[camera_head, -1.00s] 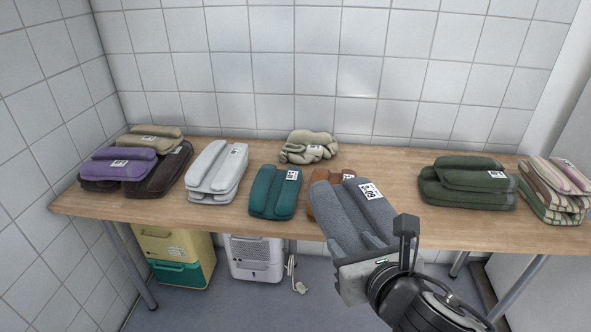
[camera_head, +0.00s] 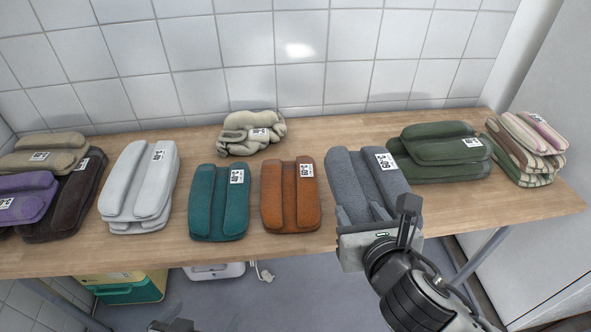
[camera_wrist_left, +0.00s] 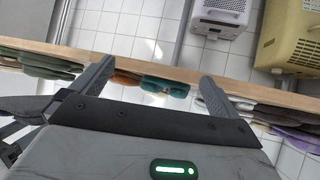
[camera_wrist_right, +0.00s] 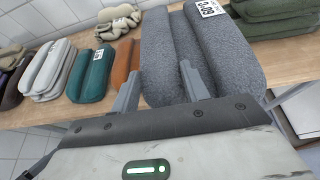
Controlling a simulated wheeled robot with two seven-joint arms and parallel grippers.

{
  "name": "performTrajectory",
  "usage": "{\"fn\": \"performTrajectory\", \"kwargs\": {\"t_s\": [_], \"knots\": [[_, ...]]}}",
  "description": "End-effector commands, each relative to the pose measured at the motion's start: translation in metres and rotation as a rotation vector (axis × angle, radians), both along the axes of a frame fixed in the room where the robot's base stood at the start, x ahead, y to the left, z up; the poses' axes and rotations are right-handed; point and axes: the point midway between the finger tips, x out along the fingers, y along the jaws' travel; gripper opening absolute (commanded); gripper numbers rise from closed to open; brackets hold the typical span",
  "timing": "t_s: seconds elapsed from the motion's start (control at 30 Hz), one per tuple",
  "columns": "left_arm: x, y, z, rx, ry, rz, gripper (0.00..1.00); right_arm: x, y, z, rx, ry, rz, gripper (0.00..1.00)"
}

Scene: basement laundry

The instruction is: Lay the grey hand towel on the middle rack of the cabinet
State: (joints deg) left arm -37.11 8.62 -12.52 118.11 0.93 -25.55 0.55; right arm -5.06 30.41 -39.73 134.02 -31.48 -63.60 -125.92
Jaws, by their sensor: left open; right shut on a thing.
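The grey hand towel (camera_head: 363,178) is folded with a white price tag on its top right. It fills the upper middle of the right wrist view (camera_wrist_right: 215,60). My right gripper (camera_head: 365,214) is shut on its near end, and the towel appears held at or just above the table's front edge; I cannot tell if it touches the wood. My left gripper (camera_wrist_left: 150,85) is open and empty, low in front of the table; only a dark bit of it shows at the bottom of the head view. No cabinet rack can be made out.
A wooden table (camera_head: 190,265) holds folded towels: white (camera_head: 140,185), teal (camera_head: 219,205), orange (camera_head: 290,200), dark green (camera_head: 440,155), striped (camera_head: 528,150), purple (camera_head: 22,200), and a crumpled beige one (camera_head: 250,132). A yellow-green box (camera_head: 130,288) and white appliance (camera_wrist_left: 220,15) stand below. A pale panel rises at right.

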Motion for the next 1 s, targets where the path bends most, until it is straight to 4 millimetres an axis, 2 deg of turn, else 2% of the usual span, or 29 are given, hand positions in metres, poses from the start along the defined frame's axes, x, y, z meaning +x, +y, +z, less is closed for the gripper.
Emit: {"fn": "performTrajectory", "kwargs": {"t_s": [0.17, 0.43, 0.5, 0.6, 0.87, 1.0], "knots": [[-0.007, -0.001, -0.004, -0.004, 0.012, -0.002, 1.00, 0.027, -0.004, -0.013, -0.004, -0.006, -0.003, 0.17], [-0.010, -0.002, -0.011, -0.012, 0.019, -0.001, 1.00, 0.092, -0.018, -0.044, -0.001, -0.005, -0.008, 0.17], [-0.009, -0.002, -0.014, -0.017, 0.016, 0.000, 1.00, 0.102, -0.020, -0.062, -0.001, -0.001, -0.007, 0.17], [-0.008, -0.003, -0.015, -0.026, 0.011, 0.001, 1.00, 0.116, -0.023, -0.078, -0.001, -0.003, -0.006, 0.17], [-0.004, -0.005, -0.011, -0.044, -0.004, 0.007, 1.00, 0.133, -0.026, -0.098, -0.001, -0.004, -0.005, 0.17], [-0.004, -0.006, -0.016, -0.053, -0.004, 0.012, 1.00, 0.134, -0.026, -0.120, 0.001, 0.001, -0.005, 0.17]]}}
